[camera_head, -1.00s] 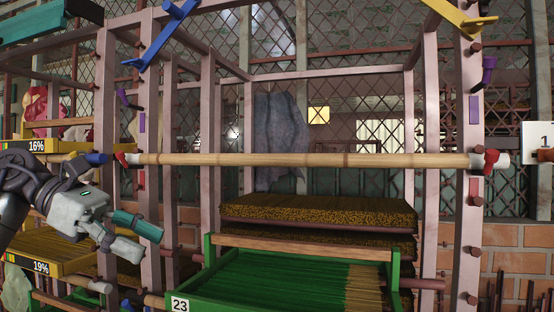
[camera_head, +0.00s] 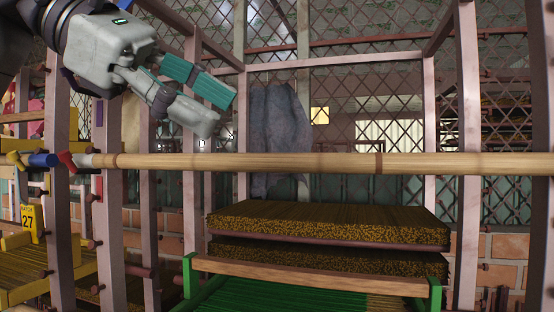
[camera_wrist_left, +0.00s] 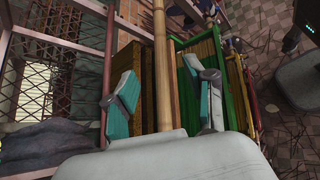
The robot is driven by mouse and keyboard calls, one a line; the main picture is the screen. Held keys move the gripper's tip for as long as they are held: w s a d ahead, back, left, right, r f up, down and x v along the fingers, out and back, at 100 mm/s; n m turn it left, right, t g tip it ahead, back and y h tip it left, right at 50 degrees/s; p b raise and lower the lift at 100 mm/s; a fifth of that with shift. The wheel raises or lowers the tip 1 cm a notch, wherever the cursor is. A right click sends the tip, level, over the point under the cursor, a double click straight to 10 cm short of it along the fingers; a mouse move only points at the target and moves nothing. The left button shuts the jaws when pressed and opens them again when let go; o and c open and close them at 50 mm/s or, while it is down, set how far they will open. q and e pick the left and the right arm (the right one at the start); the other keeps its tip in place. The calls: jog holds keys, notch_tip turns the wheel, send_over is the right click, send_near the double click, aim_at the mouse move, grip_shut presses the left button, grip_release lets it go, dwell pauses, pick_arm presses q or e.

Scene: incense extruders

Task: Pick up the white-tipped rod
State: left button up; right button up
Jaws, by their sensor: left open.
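The white-tipped rod (camera_head: 300,163) is a long tan bamboo-like pole lying level across the rack in the head view. Its white left end (camera_head: 85,160) rests by a red hook on a post; its right end is out of frame. My left gripper (camera_head: 226,112) is open and empty, above the rod and left of its middle, with its teal-padded fingers pointing right and down. In the left wrist view the rod (camera_wrist_left: 160,40) runs lengthwise between the two spread fingers (camera_wrist_left: 160,70). Contact does not show. My right gripper is not in view.
Stacked trays of brown sticks (camera_head: 330,222) lie below the rod, above a green-sided tray (camera_head: 437,276). Rack posts (camera_head: 107,230) with pegs stand at left. A grey cloth (camera_head: 278,130) hangs behind, before wire mesh. Yellow trays are at lower left.

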aim_at(268, 155)
pick_arm(q)
jog(key=w+d+f, duration=0.2)
jog(key=d+f, duration=0.1)
jog(key=shift+d+f+p, duration=0.1)
jog(key=shift+d+p, duration=0.05)
jog(key=shift+p, duration=0.2)
jog(key=x, duration=0.3)
jog(key=shift+w+f, duration=0.15)
jog(key=shift+w, duration=0.05)
jog(key=shift+s, duration=0.15)
jog(key=shift+c, duration=0.4)
jog(key=c, duration=0.5)
grip_shut()
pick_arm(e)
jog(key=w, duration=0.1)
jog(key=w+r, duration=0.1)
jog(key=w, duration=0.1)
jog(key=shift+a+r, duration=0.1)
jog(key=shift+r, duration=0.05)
